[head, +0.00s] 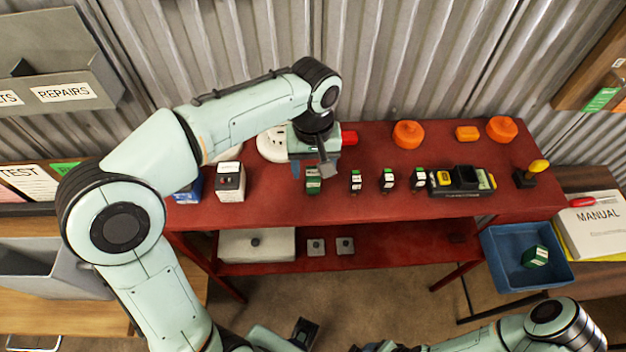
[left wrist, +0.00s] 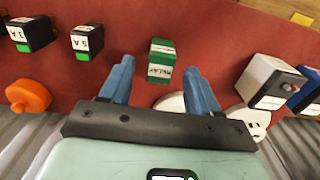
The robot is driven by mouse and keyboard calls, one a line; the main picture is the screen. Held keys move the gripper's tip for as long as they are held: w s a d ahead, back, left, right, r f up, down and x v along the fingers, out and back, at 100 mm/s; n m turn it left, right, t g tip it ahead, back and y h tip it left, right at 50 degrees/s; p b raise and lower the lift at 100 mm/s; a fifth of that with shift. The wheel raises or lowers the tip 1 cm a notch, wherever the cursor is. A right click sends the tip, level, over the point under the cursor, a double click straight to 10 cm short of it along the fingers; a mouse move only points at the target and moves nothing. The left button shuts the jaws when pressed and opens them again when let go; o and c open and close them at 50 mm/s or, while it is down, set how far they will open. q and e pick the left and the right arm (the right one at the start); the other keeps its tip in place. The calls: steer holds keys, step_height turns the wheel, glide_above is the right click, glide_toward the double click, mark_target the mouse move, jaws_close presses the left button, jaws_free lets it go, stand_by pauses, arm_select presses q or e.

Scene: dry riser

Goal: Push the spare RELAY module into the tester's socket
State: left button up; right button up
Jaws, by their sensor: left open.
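A green and white module marked RELAY (left wrist: 161,61) stands on the red bench. In the head view the same module (head: 313,183) is just below my left gripper. My left gripper (left wrist: 159,82) is open, with its blue fingers apart; the module shows beyond and between their tips, not clasped. In the head view the left gripper (head: 308,163) is partly hidden by its own wrist. A black and yellow device (head: 462,193) sits toward the bench's right end. I cannot make out a socket on it or tell whether it is the tester.
Several small black modules with green tops (head: 388,181) stand right of the RELAY module. A white box (head: 230,188) is left of it. Orange items (head: 408,134) lie at the back. A blue tray (head: 500,272) at the right holds another green module (head: 535,257).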

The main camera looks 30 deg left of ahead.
arm_select(q)
step_height(320, 180, down, 3)
steer(key=shift+a+r, duration=0.1)
steer(key=shift+r, duration=0.1)
steer(key=c, duration=1.1)
steer(key=shift+o, duration=0.2)
steer(key=shift+r, duration=0.1)
